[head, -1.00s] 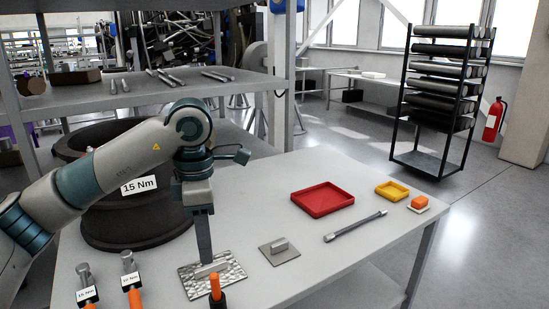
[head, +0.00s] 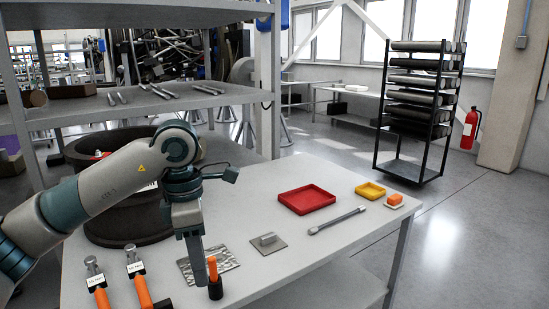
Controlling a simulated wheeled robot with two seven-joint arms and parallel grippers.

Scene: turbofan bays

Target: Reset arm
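My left arm comes in from the left. My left gripper (head: 203,275) points down over the near left part of the white table (head: 330,240). Its fingertips show beside an orange-handled tool in a black base (head: 214,280) and in front of a crinkled silver sheet (head: 222,260). I cannot tell whether the fingers are open or shut, or whether they touch anything. My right gripper is not in view.
Two orange-handled torque tools (head: 138,275) lie at the near left. A large dark ring (head: 125,225) stands behind my arm. A metal plate with a block (head: 267,243), red tray (head: 306,199), grey bar (head: 337,220), yellow tray (head: 370,190) and orange block (head: 395,199) lie to the right.

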